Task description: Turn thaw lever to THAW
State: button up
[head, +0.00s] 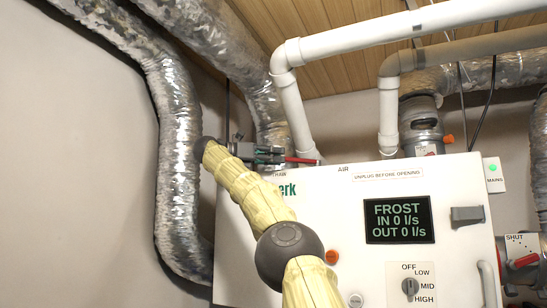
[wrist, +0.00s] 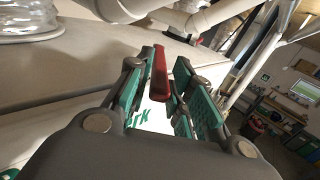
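The thaw lever appears to be the red lever (head: 303,160) at the top edge of the white unit, just right of my gripper (head: 279,155). In the wrist view the red lever (wrist: 159,74) lies between the two green-padded fingers of my gripper (wrist: 157,88), with visible gaps on both sides. My gripper is open around it and not clamped. The lever's base and its position marks are hidden or too small to read. The display (head: 399,220) on the white unit (head: 345,205) reads FROST, IN 0 l/s, OUT 0 l/s.
White pipes (head: 293,105) rise behind the unit, close to the lever's right. Silver ducts (head: 175,140) run at the left. The front carries a speed knob (head: 410,286) and a grey latch (head: 467,216). A red-handled SHUT valve (head: 523,261) is at far right.

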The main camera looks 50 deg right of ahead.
jog(key=shift+o, duration=1)
jog(key=shift+w+d+f, duration=0.1)
jog(key=shift+d, duration=0.15)
jog(key=shift+a, duration=0.1)
jog(key=shift+w+a, duration=0.1)
jog(key=shift+a, duration=0.3)
jog(key=v, duration=0.6)
jog(key=shift+w, duration=0.25)
jog(key=shift+a, duration=0.2)
jog(key=shift+f, duration=0.1)
